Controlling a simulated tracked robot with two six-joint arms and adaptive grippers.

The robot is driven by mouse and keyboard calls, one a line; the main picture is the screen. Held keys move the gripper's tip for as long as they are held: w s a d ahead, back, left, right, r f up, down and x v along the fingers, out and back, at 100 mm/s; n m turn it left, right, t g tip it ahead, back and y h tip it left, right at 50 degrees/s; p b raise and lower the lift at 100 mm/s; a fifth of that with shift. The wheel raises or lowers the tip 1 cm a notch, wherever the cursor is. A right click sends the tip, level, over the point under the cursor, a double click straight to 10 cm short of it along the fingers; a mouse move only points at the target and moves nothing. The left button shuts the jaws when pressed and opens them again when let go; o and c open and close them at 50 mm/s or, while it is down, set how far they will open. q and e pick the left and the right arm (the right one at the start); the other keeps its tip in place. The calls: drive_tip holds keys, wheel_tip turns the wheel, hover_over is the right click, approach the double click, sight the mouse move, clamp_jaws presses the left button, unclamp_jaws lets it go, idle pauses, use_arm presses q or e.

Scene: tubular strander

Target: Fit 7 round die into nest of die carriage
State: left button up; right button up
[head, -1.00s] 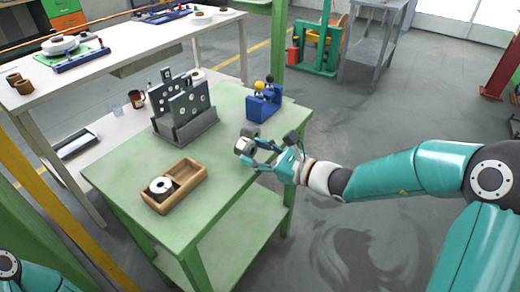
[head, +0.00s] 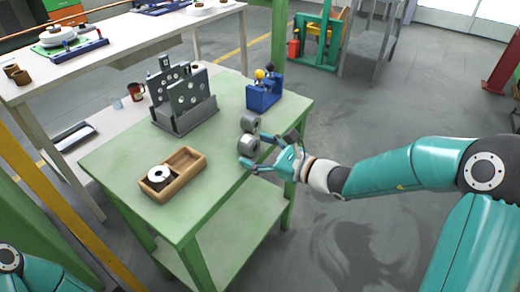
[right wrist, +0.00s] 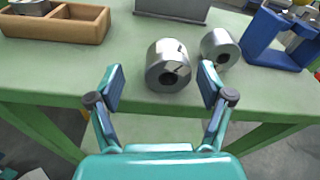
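Two grey metal round dies with centre holes lie on their sides on the green table near its right edge. The nearer die (head: 248,144) is between the fingers of my right gripper (head: 254,151). In the right wrist view, this die (right wrist: 168,65) sits just ahead of and between the open fingertips (right wrist: 163,88), with gaps on both sides. The farther die (head: 250,123) is beyond it and also shows in the right wrist view (right wrist: 220,48). A grey stand with holed upright plates (head: 183,105) is at the back left; I cannot tell whether it is the die carriage. My left gripper is out of view.
A wooden tray (head: 190,178) with a pale ring (head: 158,175) in one compartment lies at the front left. A blue holder (head: 264,96) with yellow and black knobs stands behind the dies. The middle of the table (head: 218,140) is clear.

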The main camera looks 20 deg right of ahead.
drive_tip(key=shift+f, duration=0.15)
drive_tip(key=v, duration=1.2)
idle(0.4)
